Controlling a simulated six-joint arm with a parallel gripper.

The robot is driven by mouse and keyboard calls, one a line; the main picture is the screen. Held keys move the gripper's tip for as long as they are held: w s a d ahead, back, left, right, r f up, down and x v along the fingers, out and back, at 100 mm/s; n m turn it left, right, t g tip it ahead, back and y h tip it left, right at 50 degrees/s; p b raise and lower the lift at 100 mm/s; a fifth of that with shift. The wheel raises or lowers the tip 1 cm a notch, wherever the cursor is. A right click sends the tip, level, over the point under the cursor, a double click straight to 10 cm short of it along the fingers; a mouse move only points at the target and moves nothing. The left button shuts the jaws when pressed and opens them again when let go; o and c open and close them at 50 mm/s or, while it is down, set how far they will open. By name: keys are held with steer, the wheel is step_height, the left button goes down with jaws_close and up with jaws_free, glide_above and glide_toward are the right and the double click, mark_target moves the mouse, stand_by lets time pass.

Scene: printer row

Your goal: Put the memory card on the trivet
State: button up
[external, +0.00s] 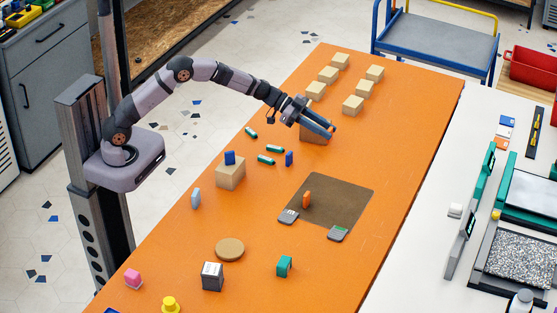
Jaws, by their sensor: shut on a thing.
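The round brown disc (230,248), which looks like the trivet, lies flat and bare in the near left part of the table.
Several tan blocks (328,74) stand at the far end. A block topped with a blue piece (230,176), teal cylinders (265,159) and an orange piece on the brown mat (345,195) lie between my gripper and the disc. A dark box (212,277) stands just in front of the disc.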

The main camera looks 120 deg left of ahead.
steer(key=w+d+r+m+h+p, duration=0.2)
steer(key=w+d, duration=0.1)
steer(key=d, duration=0.7)
steer(key=w+d+r+m+g+h+p, duration=0.1)
steer(key=w+d+r+h, duration=0.1)
steer(key=d, duration=0.8)
steer(key=w+d+r+m+h+p, duration=0.2)
steer(key=w+d, duration=0.1)
steer(key=d, duration=0.7)
steer(key=m+g+h, duration=0.7)
steer(key=m+g, duration=0.1)
steer(key=m, duration=0.1)
glide_above(230, 244)
step_height(230, 244, down, 4)
steer(key=shift+a+f+p, duration=0.1)
steer(key=shift+f+p, duration=0.7)
steer(key=shift+f, duration=4.1)
steer(key=shift+f, duration=0.1)
steer(key=o, duration=1)
